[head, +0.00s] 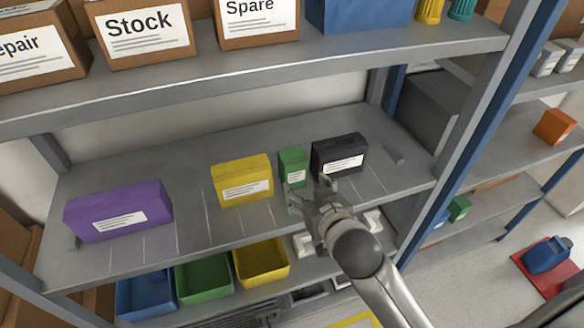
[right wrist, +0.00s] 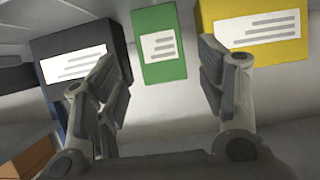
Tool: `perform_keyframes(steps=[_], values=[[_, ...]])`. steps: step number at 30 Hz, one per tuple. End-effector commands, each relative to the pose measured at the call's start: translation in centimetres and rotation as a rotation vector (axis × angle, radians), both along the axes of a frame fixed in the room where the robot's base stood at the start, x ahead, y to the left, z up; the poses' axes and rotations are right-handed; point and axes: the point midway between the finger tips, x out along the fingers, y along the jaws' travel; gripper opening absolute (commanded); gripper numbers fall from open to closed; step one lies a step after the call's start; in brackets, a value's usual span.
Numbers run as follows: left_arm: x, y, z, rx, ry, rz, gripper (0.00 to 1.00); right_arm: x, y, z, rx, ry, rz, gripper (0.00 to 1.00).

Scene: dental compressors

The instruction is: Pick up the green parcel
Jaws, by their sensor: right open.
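The green parcel (head: 293,167) is a small upright box with a white label. It stands on the middle shelf between a yellow parcel (head: 241,180) and a black parcel (head: 338,155). In the right wrist view the green parcel (right wrist: 159,44) is ahead, between the lines of the two fingers and nearer the left one. My right gripper (head: 312,190) is open and empty, just in front of the green parcel and apart from it. In the right wrist view my right gripper (right wrist: 160,85) shows its fingers spread wide. My left gripper is not in view.
A purple parcel (head: 118,211) stands at the shelf's left. The upper shelf (head: 240,78) holds labelled cardboard boxes (head: 145,33). Blue, green and yellow bins (head: 203,277) sit below. A blue-grey post (head: 490,120) rises to the right. The shelf between the purple and yellow parcels is clear.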

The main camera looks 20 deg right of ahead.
Motion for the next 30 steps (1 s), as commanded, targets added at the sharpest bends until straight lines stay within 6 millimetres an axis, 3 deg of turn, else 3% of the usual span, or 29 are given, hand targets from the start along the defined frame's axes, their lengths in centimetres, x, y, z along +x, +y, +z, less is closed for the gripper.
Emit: perform_keyframes(steps=[3, 10, 20, 30], values=[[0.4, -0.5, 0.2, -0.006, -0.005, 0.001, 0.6, 1.2, 0.2, 0.4, 0.004, -0.026, 0.003, 0.64], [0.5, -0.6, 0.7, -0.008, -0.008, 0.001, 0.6, 4.2, 0.3, -0.8, 0.003, -0.023, 0.003, 0.64], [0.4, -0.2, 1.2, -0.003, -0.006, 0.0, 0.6, 6.4, 0.3, -1.3, 0.005, -0.023, 0.004, 0.64], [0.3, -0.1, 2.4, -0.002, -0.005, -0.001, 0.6, 10.3, 0.2, -2.3, 0.004, -0.023, 0.003, 0.64]])
